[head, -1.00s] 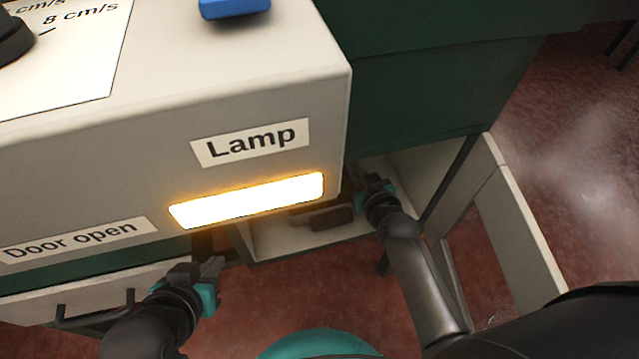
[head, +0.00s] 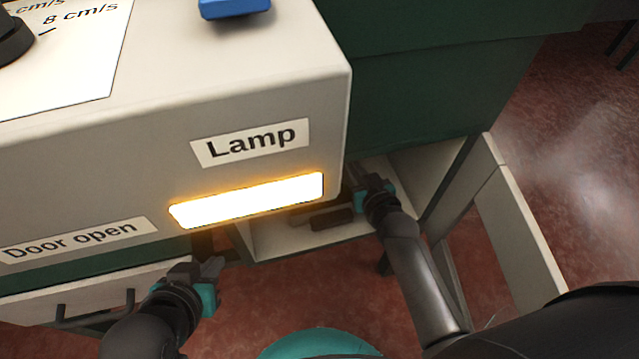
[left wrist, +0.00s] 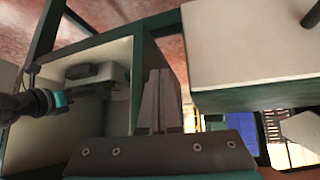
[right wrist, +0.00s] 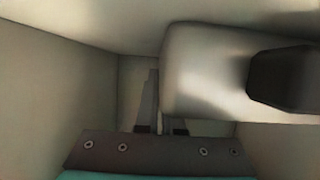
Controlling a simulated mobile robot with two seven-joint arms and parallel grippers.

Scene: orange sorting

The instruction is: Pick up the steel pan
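No clear steel pan can be made out. A pale, smooth, rounded body (right wrist: 205,75) with a dark block at its right fills the upper right of the right wrist view. It may be the pan, but I cannot tell. My right gripper (head: 358,183) reaches into an open compartment under the machine. Its fingers (right wrist: 156,105) look close together, and the pale body partly hides one. No object shows between them. My left gripper (head: 213,266) is outside, left of the compartment. Its fingers (left wrist: 158,100) are together and empty.
The compartment (head: 268,240) holds a dark, flat object (head: 332,218). The machine housing (head: 265,85) with a lit lamp overhangs it. A drawer with a dark handle (head: 95,315) lies at lower left. An open pale panel (head: 520,225) stands at right. Red floor is free in front.

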